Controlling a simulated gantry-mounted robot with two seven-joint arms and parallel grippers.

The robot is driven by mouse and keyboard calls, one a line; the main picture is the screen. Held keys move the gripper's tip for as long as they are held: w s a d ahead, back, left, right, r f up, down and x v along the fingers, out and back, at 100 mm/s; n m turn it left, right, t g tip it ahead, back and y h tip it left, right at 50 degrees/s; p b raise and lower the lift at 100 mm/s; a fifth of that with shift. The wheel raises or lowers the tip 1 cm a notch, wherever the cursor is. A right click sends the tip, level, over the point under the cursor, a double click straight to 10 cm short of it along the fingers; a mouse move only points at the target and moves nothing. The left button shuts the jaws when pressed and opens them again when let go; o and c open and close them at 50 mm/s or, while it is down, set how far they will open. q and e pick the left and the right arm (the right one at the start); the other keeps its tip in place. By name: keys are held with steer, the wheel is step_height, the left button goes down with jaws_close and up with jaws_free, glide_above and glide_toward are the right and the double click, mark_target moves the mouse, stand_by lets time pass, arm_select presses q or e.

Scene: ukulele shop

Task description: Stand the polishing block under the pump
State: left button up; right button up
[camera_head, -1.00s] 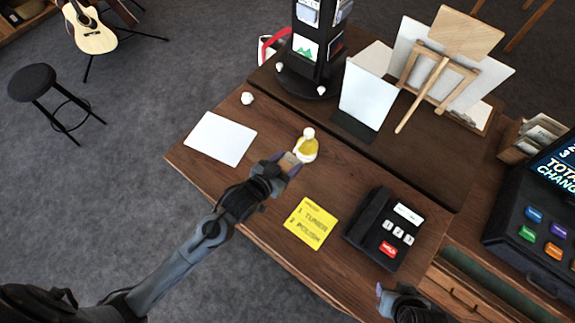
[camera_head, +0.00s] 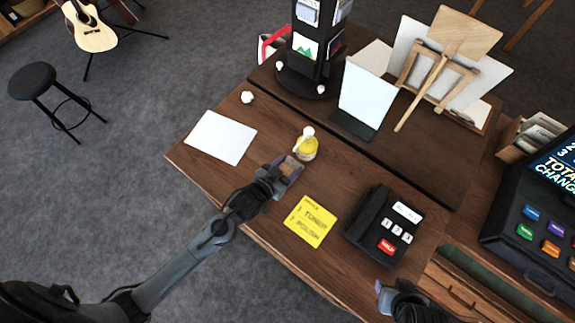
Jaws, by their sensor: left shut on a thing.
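The pump is a small yellow bottle with a white top (camera_head: 307,149), upright on the brown wooden counter (camera_head: 262,140). My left gripper (camera_head: 288,168) is shut on the polishing block (camera_head: 291,163), a small tan piece that shows between the fingers. The block is just to the front left of the pump, low over the counter; I cannot tell whether it touches the wood. The fingers hide part of the block. My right gripper (camera_head: 383,293) is at the counter's front edge, mostly hidden by its own arm, and its opening does not show.
A yellow note (camera_head: 311,221) and a black card terminal (camera_head: 383,228) lie to the right of my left gripper. A white sheet (camera_head: 220,138) and a small white ball (camera_head: 247,97) are to the left. A dark rotating rack (camera_head: 318,55) and an upright white panel (camera_head: 367,95) stand behind.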

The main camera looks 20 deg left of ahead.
arm_select(q)
steer(key=shift+f, duration=0.15)
arm_select(e)
steer(key=shift+d, duration=0.1)
arm_select(q)
steer(key=o, duration=1.1)
